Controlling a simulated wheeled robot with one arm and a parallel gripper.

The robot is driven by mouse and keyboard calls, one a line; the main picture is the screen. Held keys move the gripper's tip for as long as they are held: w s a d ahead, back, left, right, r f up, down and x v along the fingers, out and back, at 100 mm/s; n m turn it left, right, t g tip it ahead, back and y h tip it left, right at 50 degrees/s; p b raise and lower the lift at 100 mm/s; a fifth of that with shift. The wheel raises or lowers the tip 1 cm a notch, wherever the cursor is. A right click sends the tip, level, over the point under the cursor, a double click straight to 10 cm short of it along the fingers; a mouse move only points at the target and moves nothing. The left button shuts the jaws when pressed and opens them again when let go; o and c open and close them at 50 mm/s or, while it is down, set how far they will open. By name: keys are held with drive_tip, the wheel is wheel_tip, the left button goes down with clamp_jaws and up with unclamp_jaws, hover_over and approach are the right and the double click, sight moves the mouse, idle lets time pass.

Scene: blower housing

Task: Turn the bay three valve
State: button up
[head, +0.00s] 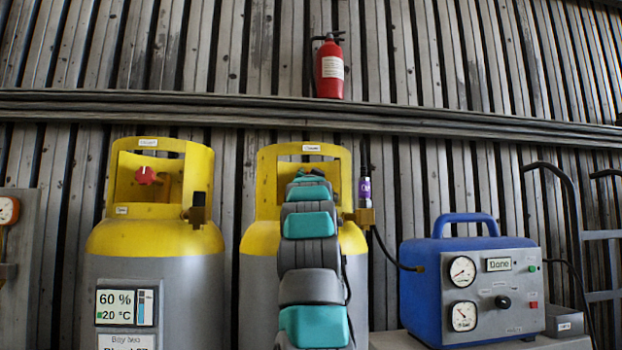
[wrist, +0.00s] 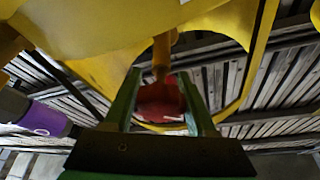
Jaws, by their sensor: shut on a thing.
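Two grey tanks with yellow collars stand side by side in the head view. The left tank (head: 152,235) has a red valve knob (head: 146,175) and a plate reading "Bay two". The right tank (head: 262,240) is largely covered by my teal and grey arm, so its valve and any bay plate are hidden there. In the wrist view my gripper (wrist: 160,98) has its green fingers on either side of a red valve knob (wrist: 158,106) on a brass stem, below the yellow collar (wrist: 95,75). It is shut on this knob.
A purple-labelled cylinder (head: 364,192) sits on a brass fitting beside the right tank, with a hose to a blue gauge box (head: 425,285) whose display reads "Done". A red extinguisher (head: 330,68) is on the wall. A hand truck (head: 580,230) stands far right.

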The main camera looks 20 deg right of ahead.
drive_tip(key=shift+d+m+g+h, duration=0.1)
drive_tip(key=shift+m+g+h, duration=0.25)
drive_tip(key=shift+m, duration=0.7)
drive_tip(key=shift+d+m+g+h, duration=0.1)
drive_tip(key=shift+m+g+h, duration=0.25)
drive_tip(key=shift+m, duration=0.7)
drive_tip(key=o, duration=1.4)
drive_tip(key=shift+s+a+f, duration=0.1)
drive_tip(key=shift+f, duration=0.05)
drive_tip(key=shift+s+a+f+b, duration=0.1)
drive_tip(key=shift+s+f+b, duration=0.1)
drive_tip(key=shift+b, duration=0.1)
drive_tip(key=shift+b+v, duration=2.85)
drive_tip(key=shift+v, duration=0.7)
drive_tip(key=shift+r, duration=0.2)
